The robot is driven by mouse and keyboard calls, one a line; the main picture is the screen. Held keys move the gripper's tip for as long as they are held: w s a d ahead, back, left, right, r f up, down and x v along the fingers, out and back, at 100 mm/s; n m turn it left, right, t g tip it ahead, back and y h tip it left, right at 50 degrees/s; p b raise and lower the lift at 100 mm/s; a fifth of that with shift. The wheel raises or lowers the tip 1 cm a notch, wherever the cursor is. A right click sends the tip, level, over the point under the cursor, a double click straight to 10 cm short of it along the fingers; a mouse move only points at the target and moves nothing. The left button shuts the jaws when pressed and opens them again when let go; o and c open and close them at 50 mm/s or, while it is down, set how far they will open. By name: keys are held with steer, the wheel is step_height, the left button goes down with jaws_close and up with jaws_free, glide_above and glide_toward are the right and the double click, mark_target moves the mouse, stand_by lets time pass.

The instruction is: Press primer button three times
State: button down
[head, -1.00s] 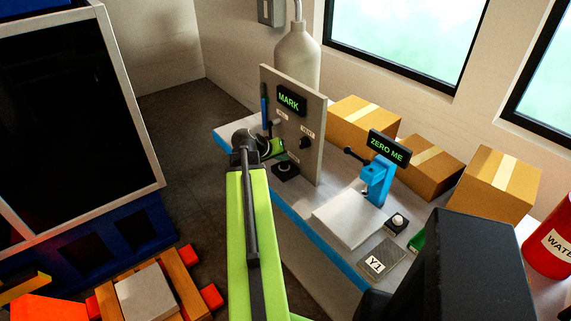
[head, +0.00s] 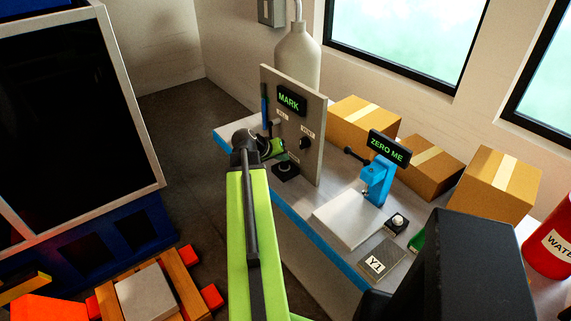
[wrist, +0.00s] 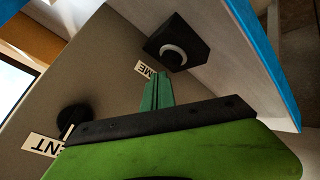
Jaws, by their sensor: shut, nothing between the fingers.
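The primer button is a black box (wrist: 178,42) with a pale ring around a dark centre, low at the panel's foot beside a label ending in "ME". In the head view the box (head: 287,173) is partly covered by my gripper (head: 281,152). My gripper (wrist: 157,78) is shut and empty, its green fingertips pointing toward the box. In the wrist view the tips end just short of the ring; I cannot tell whether they touch the box. The grey upright panel (head: 308,110) bears a "MARK" display (head: 292,101).
A black knob (head: 305,143) labelled "VENT" sits on the panel near my gripper. A blue stand (head: 377,183) with a "ZERO ME" display, a small white-topped button (head: 397,221) and a "Y1" card (head: 377,264) share the bench. Cardboard boxes (head: 362,122) stand behind.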

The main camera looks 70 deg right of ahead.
mark_target(282, 166)
steer(key=shift+w+f+b, duration=0.1)
steer(key=shift+f+b, duration=0.3)
steer(key=shift+f+b, duration=0.6)
stand_by(0.8)
steer(key=shift+r, duration=0.15)
steer(key=shift+r+p, duration=0.85)
steer(key=shift+p, duration=0.15)
step_height(282, 166, up, 5)
steer(key=p, duration=0.5)
steer(key=shift+r, duration=0.15)
stand_by(2.0)
